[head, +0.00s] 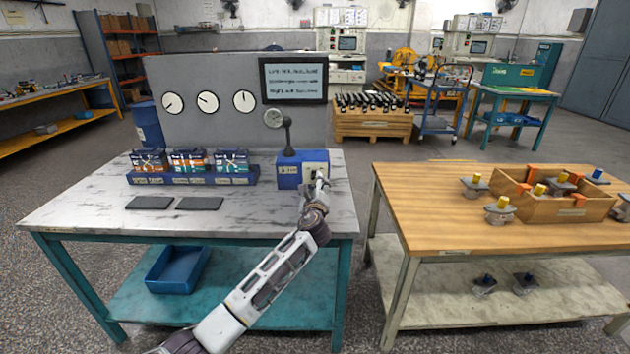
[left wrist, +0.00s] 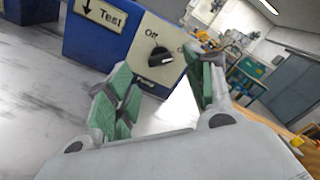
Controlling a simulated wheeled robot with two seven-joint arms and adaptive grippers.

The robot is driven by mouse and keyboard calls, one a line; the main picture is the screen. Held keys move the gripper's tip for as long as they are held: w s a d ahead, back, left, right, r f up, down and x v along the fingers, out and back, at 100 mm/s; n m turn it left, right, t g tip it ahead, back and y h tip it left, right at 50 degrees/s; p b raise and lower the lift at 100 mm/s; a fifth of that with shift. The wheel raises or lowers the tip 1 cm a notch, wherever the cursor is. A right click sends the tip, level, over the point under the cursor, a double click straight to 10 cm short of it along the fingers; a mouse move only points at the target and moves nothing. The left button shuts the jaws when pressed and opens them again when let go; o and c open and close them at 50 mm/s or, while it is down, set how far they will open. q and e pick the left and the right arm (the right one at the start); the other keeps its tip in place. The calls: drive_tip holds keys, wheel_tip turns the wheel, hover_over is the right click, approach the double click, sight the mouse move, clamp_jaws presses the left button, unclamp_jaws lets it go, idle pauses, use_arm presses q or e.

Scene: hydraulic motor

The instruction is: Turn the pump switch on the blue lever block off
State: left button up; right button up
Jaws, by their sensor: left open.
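The blue lever block (head: 288,173) stands at the right of the grey-topped table, with an upright black lever (head: 288,138) on top. Its pale switch panel (head: 315,160) is partly hidden by my left gripper (head: 319,184) in the head view. In the left wrist view, the black pump switch knob (left wrist: 160,57) sits on the panel, with "Off" above it and "Pump" below. A pale mark shows on the knob's right side; its exact setting is hard to tell. My left gripper (left wrist: 160,90) is open and empty, its green-padded fingers just in front of the panel. My right gripper is not in view.
Two dark pads (head: 150,202) lie in front. A grey board with gauges (head: 208,101) rises behind. A wooden table (head: 420,210) stands to the right, across a gap.

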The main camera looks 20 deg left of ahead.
sight(315, 178)
use_arm(q)
drive_tip(key=shift+x, duration=1.2)
drive_tip(key=shift+b+x, duration=0.6)
drive_tip(key=shift+x, duration=0.95)
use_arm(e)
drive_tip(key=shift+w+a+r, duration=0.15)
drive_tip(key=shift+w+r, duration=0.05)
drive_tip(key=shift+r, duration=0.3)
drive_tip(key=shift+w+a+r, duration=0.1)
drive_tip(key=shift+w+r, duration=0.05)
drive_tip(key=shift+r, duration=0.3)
use_arm(q)
drive_tip(key=c, duration=1)
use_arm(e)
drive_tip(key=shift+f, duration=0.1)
